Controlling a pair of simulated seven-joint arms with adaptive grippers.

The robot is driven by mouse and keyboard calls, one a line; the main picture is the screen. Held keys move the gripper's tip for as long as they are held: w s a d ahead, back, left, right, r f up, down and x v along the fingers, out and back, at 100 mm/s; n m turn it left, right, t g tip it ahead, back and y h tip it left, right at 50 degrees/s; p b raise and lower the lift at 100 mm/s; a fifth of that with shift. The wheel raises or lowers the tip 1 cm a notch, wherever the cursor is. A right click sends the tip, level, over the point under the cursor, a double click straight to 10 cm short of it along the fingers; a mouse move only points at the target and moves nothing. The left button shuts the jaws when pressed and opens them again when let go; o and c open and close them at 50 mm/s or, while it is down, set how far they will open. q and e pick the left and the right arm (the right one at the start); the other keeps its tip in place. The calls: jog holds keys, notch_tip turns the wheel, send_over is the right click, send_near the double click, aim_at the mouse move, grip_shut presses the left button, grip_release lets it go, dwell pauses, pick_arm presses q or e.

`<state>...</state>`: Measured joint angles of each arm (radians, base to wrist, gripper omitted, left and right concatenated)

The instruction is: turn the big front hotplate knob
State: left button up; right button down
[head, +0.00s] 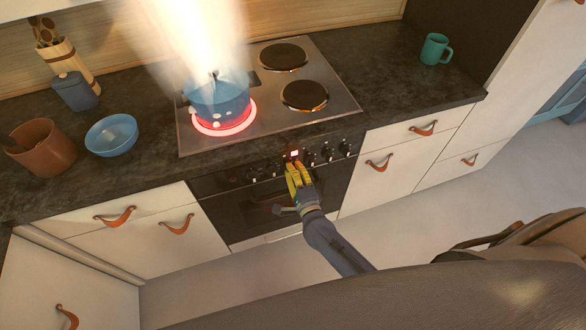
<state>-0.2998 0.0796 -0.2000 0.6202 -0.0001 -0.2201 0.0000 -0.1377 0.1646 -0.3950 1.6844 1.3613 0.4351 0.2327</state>
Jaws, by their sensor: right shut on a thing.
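The cooktop (340,93) is set in the dark counter, with a row of small knobs (327,152) on the oven's front panel below it. My right gripper (293,168), with yellow fingers, reaches up from the lower right and is shut at this panel, on a knob mostly hidden by the fingers. A small red-white light (293,153) shows just above the fingertips. The front left hotplate (225,127) glows red under a blue pot (218,97), with bright steam or flame above. My left gripper is not in view.
Two dark hotplates (304,95) on the right are bare. A blue bowl (112,135), brown pot (42,148) and blue jar (75,91) stand left; a teal mug (435,49) stands right. A wooden chair or table (400,299) fills the lower right.

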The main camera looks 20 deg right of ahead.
jog(key=n, duration=0.3)
jog(key=shift+a+r+n, duration=0.1)
jog(key=shift+r+n, duration=0.05)
jog(key=shift+n, duration=1.95)
jog(key=c, duration=1.5)
grip_release()
jog(key=shift+o, duration=0.2)
jog(key=shift+f, duration=0.2)
jog(key=s, duration=1.2)
jog(key=shift+d, duration=0.25)
